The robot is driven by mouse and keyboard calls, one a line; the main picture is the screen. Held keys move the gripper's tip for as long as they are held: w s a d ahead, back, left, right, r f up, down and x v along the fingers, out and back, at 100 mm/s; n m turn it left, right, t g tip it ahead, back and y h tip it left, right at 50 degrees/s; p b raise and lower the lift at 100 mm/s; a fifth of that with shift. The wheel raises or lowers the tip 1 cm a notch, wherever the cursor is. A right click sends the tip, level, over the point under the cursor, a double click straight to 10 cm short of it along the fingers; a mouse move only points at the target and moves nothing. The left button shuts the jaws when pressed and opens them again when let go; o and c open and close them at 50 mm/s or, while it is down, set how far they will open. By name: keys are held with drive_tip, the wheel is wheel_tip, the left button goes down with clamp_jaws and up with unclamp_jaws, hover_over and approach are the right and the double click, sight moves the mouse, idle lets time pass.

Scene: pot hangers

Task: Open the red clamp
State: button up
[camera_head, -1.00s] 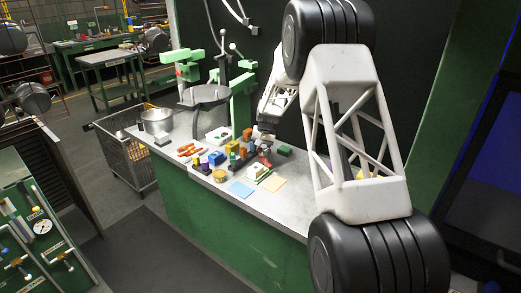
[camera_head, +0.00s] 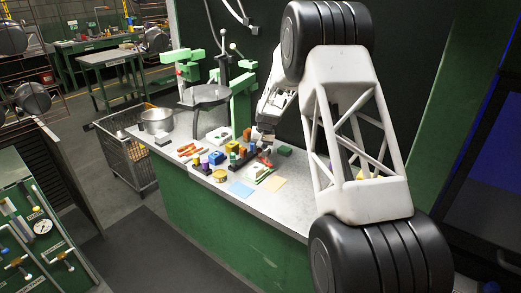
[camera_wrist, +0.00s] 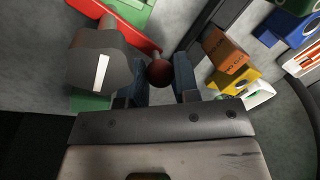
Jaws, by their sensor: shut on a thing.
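The red clamp (camera_head: 264,161) is small on the workbench in the head view, just below my wrist. In the wrist view its red handle (camera_wrist: 130,32) runs diagonally from the upper left to a dark red rounded end (camera_wrist: 160,72). My gripper (camera_wrist: 162,76) is shut on this end, one dark finger on each side. In the head view my gripper (camera_head: 264,142) is tiny and its fingers cannot be made out clearly. How far the clamp is open cannot be told.
A grey faceted block with a white stripe (camera_wrist: 101,72) is close left of my gripper in the wrist view. Orange (camera_wrist: 228,53), yellow (camera_wrist: 233,80) and blue (camera_wrist: 299,28) blocks lie right. The bench (camera_head: 268,208) has flat blue and peach sheets and a pot (camera_head: 157,121).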

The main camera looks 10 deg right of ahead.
drive_tip(key=shift+a+n, duration=0.15)
drive_tip(key=shift+n, duration=0.15)
drive_tip(key=o, duration=0.9)
drive_tip(key=shift+r, duration=0.1)
drive_tip(key=r, duration=0.2)
drive_tip(key=d+r, duration=0.1)
drive_tip(key=r, duration=0.4)
drive_tip(key=shift+s+d+r, duration=0.1)
drive_tip(key=shift+d+r, duration=0.15)
drive_tip(key=shift+r, duration=0.05)
